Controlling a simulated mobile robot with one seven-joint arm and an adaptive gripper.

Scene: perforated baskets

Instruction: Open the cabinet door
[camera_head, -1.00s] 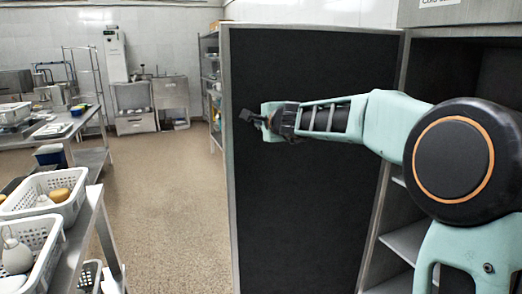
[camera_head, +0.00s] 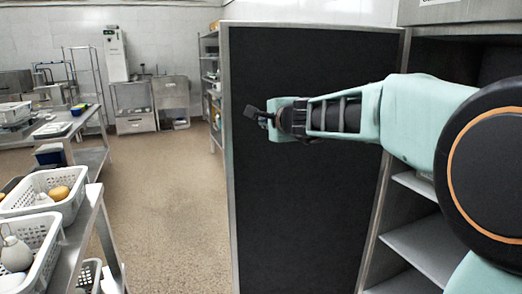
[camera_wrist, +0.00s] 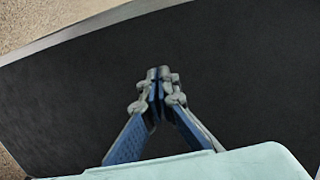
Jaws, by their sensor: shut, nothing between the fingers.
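The cabinet door (camera_head: 305,215) is a tall black panel with a thin metal frame. It stands swung out wide from the cabinet (camera_head: 465,45), whose inside shows on the right. My gripper (camera_head: 250,112) is in front of the door's inner black face, near its free left edge. In the wrist view my gripper (camera_wrist: 158,75) has its blue-grey fingers together with nothing between them. The black door face (camera_wrist: 240,60) fills most of that view, with its metal edge at the upper left. I cannot tell whether the fingertips touch the door. No handle is visible.
Grey shelves (camera_head: 425,245) are inside the open cabinet. White perforated baskets (camera_head: 68,205) stand on a metal table at the left. Open speckled floor (camera_head: 165,200) lies between the table and the door. A shelf rack (camera_head: 210,75) stands behind the door.

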